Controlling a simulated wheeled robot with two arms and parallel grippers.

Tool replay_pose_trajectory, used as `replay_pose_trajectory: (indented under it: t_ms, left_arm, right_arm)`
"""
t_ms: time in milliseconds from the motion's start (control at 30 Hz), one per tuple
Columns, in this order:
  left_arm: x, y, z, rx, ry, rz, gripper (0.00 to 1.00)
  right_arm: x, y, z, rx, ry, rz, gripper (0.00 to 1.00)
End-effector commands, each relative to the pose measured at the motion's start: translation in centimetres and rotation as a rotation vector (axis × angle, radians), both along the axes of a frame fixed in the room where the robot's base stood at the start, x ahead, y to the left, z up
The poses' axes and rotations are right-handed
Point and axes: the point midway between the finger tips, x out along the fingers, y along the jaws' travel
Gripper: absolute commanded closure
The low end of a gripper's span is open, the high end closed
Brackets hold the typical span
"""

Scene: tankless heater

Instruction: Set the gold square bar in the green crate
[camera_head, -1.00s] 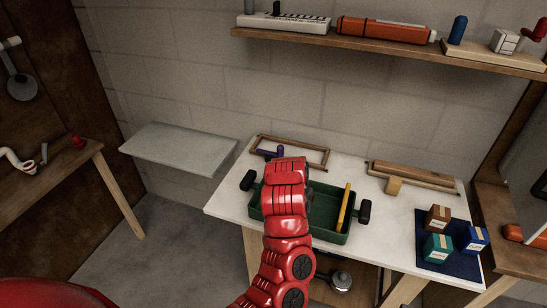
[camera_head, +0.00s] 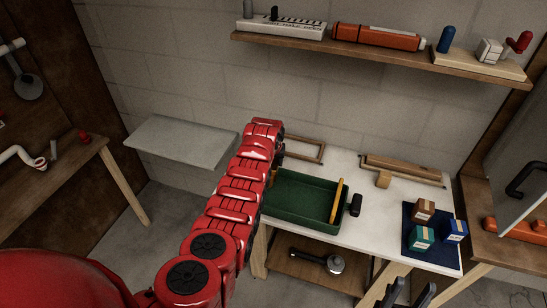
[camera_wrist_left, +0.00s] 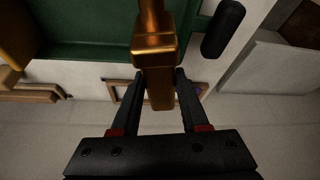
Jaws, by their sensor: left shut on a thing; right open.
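The gold square bar (camera_wrist_left: 156,50) is between the fingers of my left gripper (camera_wrist_left: 158,84) in the left wrist view, and the gripper is shut on it. In that view the bar overlaps the rim of the green crate (camera_wrist_left: 85,50) near a black handle (camera_wrist_left: 224,28); whether it touches the crate I cannot tell. In the head view the green crate (camera_head: 300,207) stands on the white table, and my red left arm hides its left end, the held bar and most of the left gripper. My right gripper (camera_head: 408,292) is open and empty at the bottom edge.
A yellow bar (camera_head: 336,201) leans at the crate's right end. Several small boxes (camera_head: 422,238) stand on a blue mat to the right. Wooden pieces (camera_head: 402,169) and a wooden frame (camera_head: 305,148) lie at the back. The crate's middle looks clear.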

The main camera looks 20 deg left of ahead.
Motion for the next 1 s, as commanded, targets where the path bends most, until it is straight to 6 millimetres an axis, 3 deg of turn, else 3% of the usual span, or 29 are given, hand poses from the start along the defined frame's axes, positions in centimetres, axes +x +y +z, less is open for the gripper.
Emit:
replay_pose_trajectory:
  t_ms: [533, 1000]
  left_arm:
    - [-0.3, 0.0, 0.0, -0.006, -0.001, 0.013, 1.0]
    - [-0.4, 0.0, -6.1, -0.006, 0.003, 0.013, 1.0]
  right_arm:
    - [0.0, 0.0, 0.1, 0.0, 0.0, 0.0, 0.5]
    - [0.0, 0.0, -4.7, 0.0, 0.0, 0.0, 0.5]
